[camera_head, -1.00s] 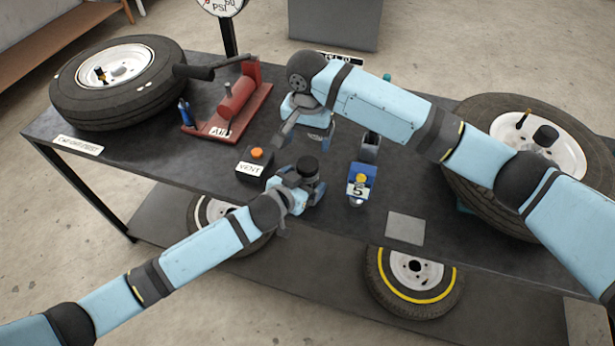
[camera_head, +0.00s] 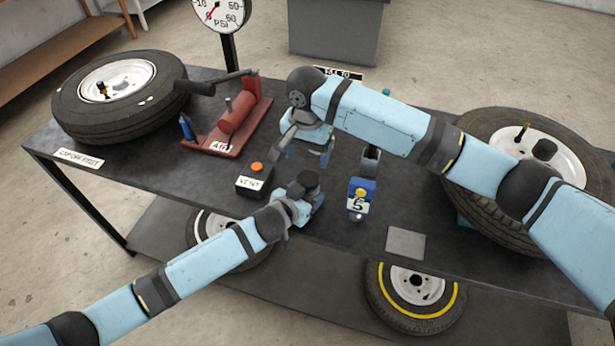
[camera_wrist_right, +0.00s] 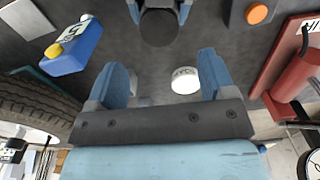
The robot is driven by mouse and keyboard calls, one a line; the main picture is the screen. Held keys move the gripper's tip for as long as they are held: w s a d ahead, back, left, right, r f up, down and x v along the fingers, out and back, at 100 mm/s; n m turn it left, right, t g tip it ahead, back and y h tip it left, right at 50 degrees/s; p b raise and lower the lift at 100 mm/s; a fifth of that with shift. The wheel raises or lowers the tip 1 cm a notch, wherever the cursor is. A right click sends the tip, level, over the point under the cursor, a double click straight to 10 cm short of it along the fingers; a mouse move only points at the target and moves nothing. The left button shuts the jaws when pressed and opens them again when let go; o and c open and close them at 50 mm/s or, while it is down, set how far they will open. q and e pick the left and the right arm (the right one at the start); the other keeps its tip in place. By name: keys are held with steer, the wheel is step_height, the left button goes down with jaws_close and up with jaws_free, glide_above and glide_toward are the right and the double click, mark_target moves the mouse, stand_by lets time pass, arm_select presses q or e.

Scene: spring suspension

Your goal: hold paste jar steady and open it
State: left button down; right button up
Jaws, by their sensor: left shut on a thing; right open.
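The paste jar (camera_head: 307,180), with a round black lid on top, stands near the table's front edge in the head view. My left gripper (camera_head: 304,197) is shut on it from the front. In the right wrist view the dark lid (camera_wrist_right: 160,27) shows at the top, with my left gripper's blue fingers on both sides. My right gripper (camera_head: 308,150) is open and empty behind the jar, above the table; its spread blue fingers (camera_wrist_right: 163,78) also show in the right wrist view. The jar's body is largely hidden by my left gripper.
A vent box (camera_head: 254,180) with an orange button is left of the jar. A blue block marked 5 (camera_head: 358,200) is to its right. A red air unit (camera_head: 236,125) and tires (camera_head: 118,98) stand further off. A small white round thing (camera_wrist_right: 186,80) lies below my right fingers.

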mark_target(308, 178)
steer(key=m, duration=0.3)
steer(key=shift+m, duration=0.3)
steer(key=shift+d+f, duration=0.1)
steer(key=shift+f, duration=3.95)
steer(key=c, duration=0.9)
steer(key=shift+n, duration=1.7)
steer(key=shift+c, duration=0.2)
steer(key=o, duration=1)
